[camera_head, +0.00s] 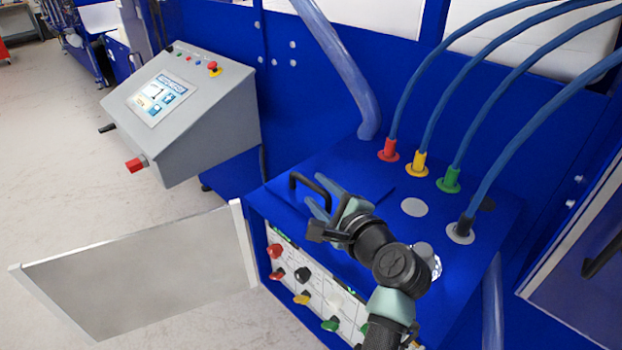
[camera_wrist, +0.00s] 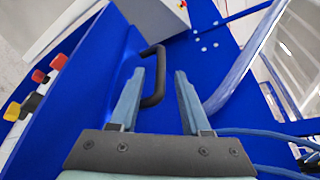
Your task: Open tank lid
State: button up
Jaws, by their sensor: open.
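The tank lid (camera_head: 345,168) is a flat blue panel on top of the blue tank cabinet, and it lies closed. Its black bracket-shaped handle (camera_head: 293,187) stands at the lid's left side. My gripper (camera_head: 318,195) is open, with its pale blue-grey fingers just right of the handle in the head view. In the wrist view, the handle's long bar (camera_wrist: 161,75) appears between the two fingertips of my gripper (camera_wrist: 160,72). The fingers are not closed on it, and I cannot tell whether they touch it. My wrist covers the lid's front part in the head view.
Blue hoses with red (camera_head: 388,150), yellow (camera_head: 416,164) and green (camera_head: 449,180) fittings rise behind and right of the lid. A thick hose (camera_head: 345,70) stands behind it. An open cabinet door (camera_head: 140,270) juts left. A grey control console (camera_head: 185,110) stands back left.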

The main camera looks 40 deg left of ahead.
aim_at(315, 189)
jog(key=shift+x, duration=1.95)
grip_shut()
